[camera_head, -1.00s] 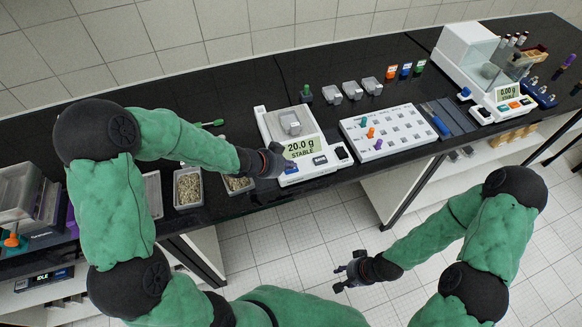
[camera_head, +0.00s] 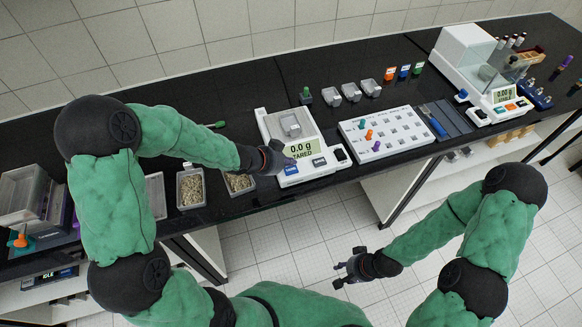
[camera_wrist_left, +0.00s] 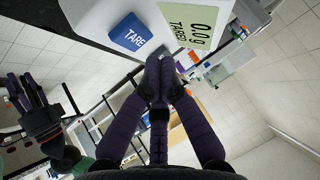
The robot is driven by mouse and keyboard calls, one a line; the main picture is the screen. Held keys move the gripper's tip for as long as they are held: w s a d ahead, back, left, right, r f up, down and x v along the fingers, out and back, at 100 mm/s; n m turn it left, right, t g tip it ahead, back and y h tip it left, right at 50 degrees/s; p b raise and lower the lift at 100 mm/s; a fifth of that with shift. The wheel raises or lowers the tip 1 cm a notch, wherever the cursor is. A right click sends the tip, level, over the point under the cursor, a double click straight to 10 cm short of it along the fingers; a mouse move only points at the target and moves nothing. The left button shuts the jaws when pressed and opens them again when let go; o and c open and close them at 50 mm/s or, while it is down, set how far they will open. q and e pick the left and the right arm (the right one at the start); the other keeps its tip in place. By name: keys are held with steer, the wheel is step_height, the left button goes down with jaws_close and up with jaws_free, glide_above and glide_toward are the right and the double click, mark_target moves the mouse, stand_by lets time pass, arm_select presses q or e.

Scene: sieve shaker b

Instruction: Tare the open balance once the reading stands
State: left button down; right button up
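The open balance (camera_head: 315,140) stands on the black bench, and its display (camera_head: 301,150) reads 0.0 g TARED. A clear grey tray (camera_head: 291,124) sits on its pan. The blue TARE button (camera_head: 291,169) is on the front of the balance. It also shows large in the left wrist view (camera_wrist_left: 131,32), uncovered. My left gripper (camera_head: 279,158) is at the left front of the balance, beside the button. In the left wrist view its fingers (camera_wrist_left: 158,72) meet with nothing between them, apart from the button. My right gripper (camera_head: 345,270) is open and empty in front of the bench, over the floor.
A white rack (camera_head: 385,133) with coloured pegs stands right of the balance. An enclosed balance (camera_head: 480,60) stands farther right. Trays of grains (camera_head: 191,188) lie left of my left gripper. Small empty trays (camera_head: 351,92) and coloured bottles (camera_head: 404,71) stand behind the rack.

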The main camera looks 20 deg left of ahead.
mark_target(289, 171)
arm_select(q)
steer(key=shift+r+p, duration=1.85)
steer(key=shift+r, duration=0.2)
steer(key=shift+f, duration=0.1)
